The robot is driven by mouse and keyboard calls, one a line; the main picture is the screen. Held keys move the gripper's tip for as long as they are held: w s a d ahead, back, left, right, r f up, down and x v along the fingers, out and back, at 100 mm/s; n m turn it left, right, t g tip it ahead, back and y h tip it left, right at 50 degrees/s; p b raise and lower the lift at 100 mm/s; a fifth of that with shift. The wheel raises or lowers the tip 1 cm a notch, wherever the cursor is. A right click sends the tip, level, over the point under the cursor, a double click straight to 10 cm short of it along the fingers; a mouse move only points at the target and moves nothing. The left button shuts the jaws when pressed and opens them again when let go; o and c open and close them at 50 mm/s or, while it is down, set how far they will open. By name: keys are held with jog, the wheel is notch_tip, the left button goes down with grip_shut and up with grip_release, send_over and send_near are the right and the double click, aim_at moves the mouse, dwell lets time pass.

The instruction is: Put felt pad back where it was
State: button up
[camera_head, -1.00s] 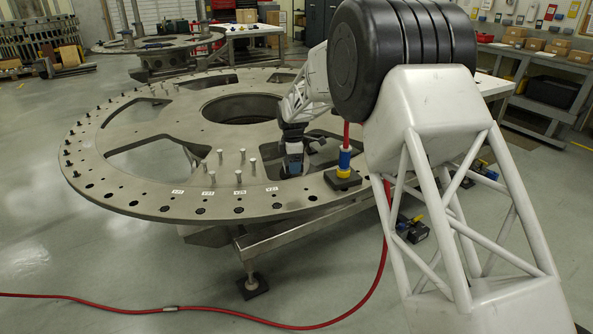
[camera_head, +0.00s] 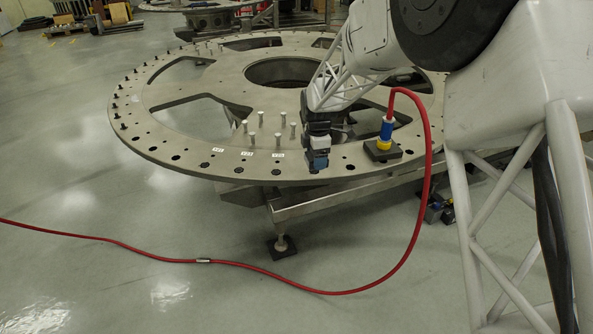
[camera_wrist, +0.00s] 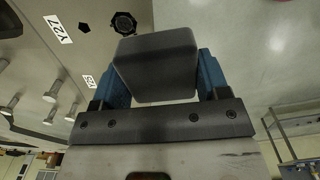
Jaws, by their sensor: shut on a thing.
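My gripper (camera_head: 318,160) is over the front rim of the large round metal plate (camera_head: 225,80), between the white labels and a red hose's blue-and-yellow connector. In the wrist view my gripper (camera_wrist: 160,80) has its blue jaws shut on a dark grey block with rounded edges, which I take to be the felt pad (camera_wrist: 155,62). Past the block, a dark round fitting (camera_wrist: 123,23) in the plate shows beside a label reading Y27 (camera_wrist: 58,28). In the head view the block is hard to make out, and I cannot tell whether it touches the plate.
The hose's connector (camera_head: 385,134) stands upright on a dark square base (camera_head: 382,151) on the rim, close to the right of my gripper. Several pale upright pins (camera_head: 283,119) stand to its left. The red hose (camera_head: 427,180) loops down to the floor.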

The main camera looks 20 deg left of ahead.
jog(key=s+d+f+n, duration=0.1)
jog(key=s, duration=0.9)
jog(key=shift+s+f+n, duration=0.25)
jog(key=shift+f+n, duration=0.05)
jog(key=shift+f, duration=0.1)
jog(key=shift+w, duration=0.15)
send_over(296, 170)
jog(key=shift+f, duration=0.7)
jog(key=shift+f, duration=0.15)
jog(key=shift+f, duration=1.65)
jog(key=shift+f, duration=0.15)
jog(key=o, duration=0.8)
